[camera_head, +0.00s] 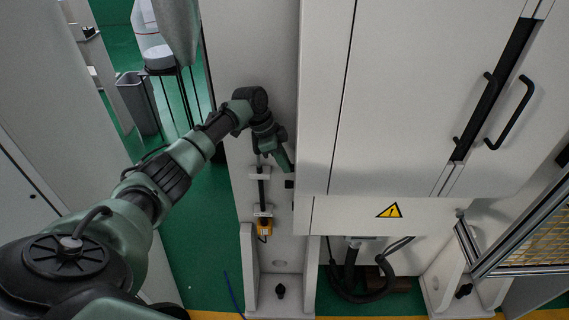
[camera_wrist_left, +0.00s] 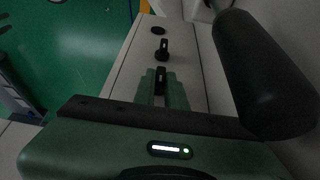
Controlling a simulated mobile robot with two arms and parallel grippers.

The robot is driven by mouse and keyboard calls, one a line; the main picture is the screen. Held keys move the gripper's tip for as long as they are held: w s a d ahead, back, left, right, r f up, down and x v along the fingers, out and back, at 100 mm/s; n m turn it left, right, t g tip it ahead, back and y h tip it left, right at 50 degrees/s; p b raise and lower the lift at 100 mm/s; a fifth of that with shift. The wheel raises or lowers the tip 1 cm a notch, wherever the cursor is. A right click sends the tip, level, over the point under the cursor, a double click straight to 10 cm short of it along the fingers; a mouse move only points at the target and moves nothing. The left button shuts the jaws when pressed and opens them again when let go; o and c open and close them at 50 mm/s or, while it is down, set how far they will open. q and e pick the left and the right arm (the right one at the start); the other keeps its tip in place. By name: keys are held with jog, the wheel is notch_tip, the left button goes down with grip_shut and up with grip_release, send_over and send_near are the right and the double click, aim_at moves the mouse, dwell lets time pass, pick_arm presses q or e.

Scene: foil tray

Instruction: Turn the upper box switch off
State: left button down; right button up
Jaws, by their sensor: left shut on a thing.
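My left gripper (camera_head: 284,166) is beside the left edge of the tall grey cabinet, pointing down. In the left wrist view its two green fingers (camera_wrist_left: 161,92) are shut on a small black switch handle (camera_wrist_left: 160,80) on a pale narrow panel (camera_wrist_left: 196,78). Another black switch (camera_wrist_left: 162,48) sits farther along the same panel, apart from the fingers, with a dark round spot (camera_wrist_left: 157,30) beyond it. In the head view the arm and gripper hide most of the held switch; I cannot tell its setting. My right gripper is not in view.
The grey cabinet (camera_head: 420,110) with black handles (camera_head: 511,112) stands right of the gripper. A thick black cylinder (camera_wrist_left: 262,75) is close at the right in the wrist view. Green floor (camera_head: 205,255) is open at lower left.

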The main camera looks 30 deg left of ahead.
pick_arm(q)
jog(key=shift+f, duration=0.1)
jog(key=c, duration=1.5)
grip_release()
jog(key=shift+o, duration=0.2)
jog(key=b+v, duration=0.3)
jog(key=v, duration=0.4)
jog(key=shift+r, duration=0.4)
jog(key=shift+a+f, duration=0.1)
